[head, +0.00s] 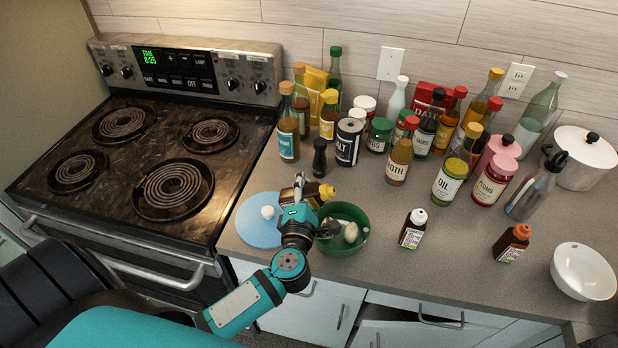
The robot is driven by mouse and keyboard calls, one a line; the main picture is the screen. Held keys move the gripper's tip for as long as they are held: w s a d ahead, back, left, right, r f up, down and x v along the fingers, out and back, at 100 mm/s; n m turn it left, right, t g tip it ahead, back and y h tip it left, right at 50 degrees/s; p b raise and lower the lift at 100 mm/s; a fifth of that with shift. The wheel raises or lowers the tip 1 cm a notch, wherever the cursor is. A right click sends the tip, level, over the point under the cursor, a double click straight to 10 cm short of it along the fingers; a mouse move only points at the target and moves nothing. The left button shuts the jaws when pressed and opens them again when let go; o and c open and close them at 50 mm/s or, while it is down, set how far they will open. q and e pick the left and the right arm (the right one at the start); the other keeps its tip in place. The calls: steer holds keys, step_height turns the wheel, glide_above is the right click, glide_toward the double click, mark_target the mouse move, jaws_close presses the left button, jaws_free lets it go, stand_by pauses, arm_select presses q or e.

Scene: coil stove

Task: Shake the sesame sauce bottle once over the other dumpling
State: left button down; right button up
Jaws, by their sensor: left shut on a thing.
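My left gripper (306,198) is shut on a small bottle with a yellow cap (328,192), which I take to be the sesame sauce bottle. The gripper hides most of the bottle and its label. The bottle is tilted, with its cap toward the right, near the back left rim of a green bowl (361,214). A pale dumpling (351,233) lies in this bowl. Another white dumpling (267,212) lies on a light blue plate (258,236), left of the gripper. My right gripper is not in view.
A white-capped bottle (413,230) and an orange-capped bottle (512,243) stand right of the bowl. A white bowl (583,271) sits at the far right. Several jars and bottles crowd the back. The coil stove (150,150) is at left.

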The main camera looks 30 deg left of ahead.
mark_target(320, 187)
arm_select(q)
steer(key=shift+d+r+m+p, duration=0.1)
steer(key=shift+r+m+p, duration=0.15)
steer(key=shift+m, duration=0.35)
steer(key=shift+w+d+m+p, duration=0.1)
steer(key=shift+d+m+p, duration=0.2)
steer(key=shift+m+p, duration=0.5)
steer(key=m+p, duration=0.1)
steer(key=p, duration=0.1)
steer(key=d+m+p, duration=0.1)
steer(key=shift+w+d+r+p, duration=0.15)
steer(key=shift+w+r+p, duration=0.05)
steer(key=shift+w+p, duration=0.15)
steer(key=shift+w+d+m+p, duration=0.1)
steer(key=shift+d+m+p, duration=0.3)
steer(key=shift+m, duration=0.5)
steer(key=d+m, duration=0.1)
steer(key=m, duration=0.1)
steer(key=d+m, duration=0.1)
steer(key=m, duration=0.1)
steer(key=w+d+m, duration=0.1)
steer(key=m, duration=0.1)
steer(key=shift+w+r+m, duration=0.1)
steer(key=shift+r+m, duration=0.3)
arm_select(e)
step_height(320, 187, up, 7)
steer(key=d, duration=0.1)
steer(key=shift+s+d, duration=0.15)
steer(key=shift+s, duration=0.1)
